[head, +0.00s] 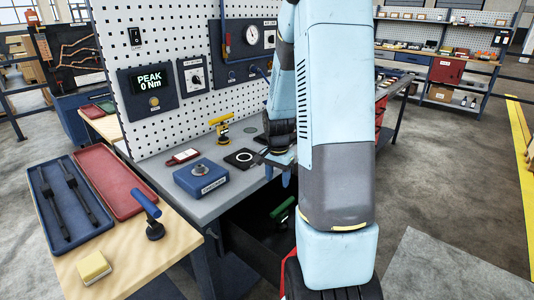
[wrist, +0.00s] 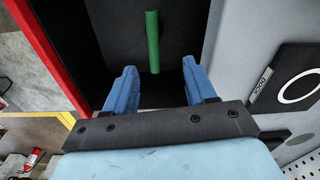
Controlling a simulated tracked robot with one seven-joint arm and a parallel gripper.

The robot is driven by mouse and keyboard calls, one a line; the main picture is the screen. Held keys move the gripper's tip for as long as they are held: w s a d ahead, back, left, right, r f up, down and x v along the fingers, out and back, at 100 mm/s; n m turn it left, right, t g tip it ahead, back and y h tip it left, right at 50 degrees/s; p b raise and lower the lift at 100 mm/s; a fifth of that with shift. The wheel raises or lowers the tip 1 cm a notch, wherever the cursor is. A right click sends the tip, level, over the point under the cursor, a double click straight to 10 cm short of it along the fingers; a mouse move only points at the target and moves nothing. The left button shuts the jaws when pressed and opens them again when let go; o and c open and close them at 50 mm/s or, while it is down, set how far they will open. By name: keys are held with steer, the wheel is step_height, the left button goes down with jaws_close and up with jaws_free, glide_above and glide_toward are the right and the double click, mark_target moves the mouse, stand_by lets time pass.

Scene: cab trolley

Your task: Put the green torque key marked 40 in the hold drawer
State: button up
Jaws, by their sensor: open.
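A green-handled key (head: 283,208) lies inside the open dark drawer (head: 258,235) under the bench; no number on it can be read. In the wrist view, its green handle (wrist: 152,42) shows against the dark drawer interior, between and beyond my fingertips. My gripper (wrist: 158,78) is open and empty, with blue fingers apart and nothing between them. In the head view, my gripper (head: 281,174) is above the drawer by the bench's front edge, partly hidden by my arm. The drawer's red front edge (wrist: 50,50) runs along the left of the wrist view.
A yellow key (head: 221,128) stands on the grey bench near a blue block (head: 202,178) and a black plate with a white ring (head: 241,157). On the wooden table are a blue-handled key (head: 148,210), a red tray (head: 110,180), a blue tray (head: 47,215) and a yellow sponge (head: 94,267).

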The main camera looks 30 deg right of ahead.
steer(key=s+a+r+n+t, duration=0.2)
steer(key=s+a+r+n, duration=0.3)
steer(key=r, duration=0.6)
steer(key=s+a+r+n+t, duration=0.2)
steer(key=s+a+r+n, duration=0.2)
steer(key=s+a+r, duration=0.5)
steer(key=s+a+r+n+t, duration=0.1)
steer(key=s+a+r+n, duration=0.1)
steer(key=s+r, duration=0.4)
steer(key=shift+r+n, duration=0.25)
steer(key=shift+n, duration=0.45)
